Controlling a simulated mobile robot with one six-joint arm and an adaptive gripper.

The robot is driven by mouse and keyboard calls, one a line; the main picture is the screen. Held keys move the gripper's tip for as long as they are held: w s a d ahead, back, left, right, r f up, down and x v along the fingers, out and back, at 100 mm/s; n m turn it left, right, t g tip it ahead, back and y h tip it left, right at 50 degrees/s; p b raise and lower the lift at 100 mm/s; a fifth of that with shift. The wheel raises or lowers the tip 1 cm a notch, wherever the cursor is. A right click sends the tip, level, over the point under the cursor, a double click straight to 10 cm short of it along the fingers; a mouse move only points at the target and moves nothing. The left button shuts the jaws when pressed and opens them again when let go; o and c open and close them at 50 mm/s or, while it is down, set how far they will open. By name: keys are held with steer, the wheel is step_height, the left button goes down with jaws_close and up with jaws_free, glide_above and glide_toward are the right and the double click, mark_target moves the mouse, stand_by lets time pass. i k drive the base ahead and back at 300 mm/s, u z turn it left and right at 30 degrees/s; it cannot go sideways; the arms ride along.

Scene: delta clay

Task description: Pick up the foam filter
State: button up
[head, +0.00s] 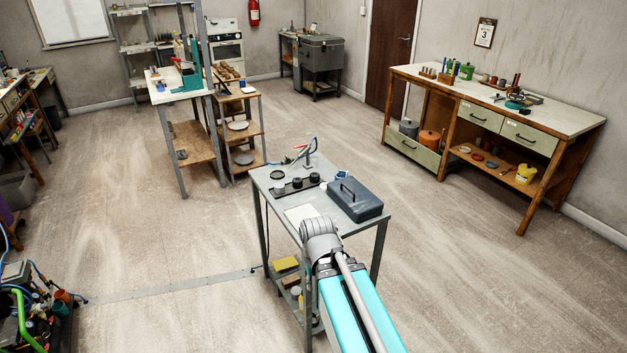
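I cannot make out the foam filter with certainty. A flat yellow block (285,264) lies on the lower shelf of the small grey table in front of me; it may be foam, but it is too small to tell. My turquoise arm reaches up from the bottom edge, with its grey rounded joint in front of the table's near edge. My gripper is not visible, so its fingers and anything in them cannot be seen.
The small grey table (264,184) bears a dark grey box (362,203), a black tray with dark round pots, a white sheet (302,214) and a small stand (308,148). A workbench (540,112) stands at right. Open floor (455,265) surrounds the table.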

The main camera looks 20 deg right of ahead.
mark_target(280, 186)
steer(key=k, duration=0.6)
steer(key=u, duration=0.3)
steer(key=i, duration=1.65)
steer(key=z, duration=0.45)
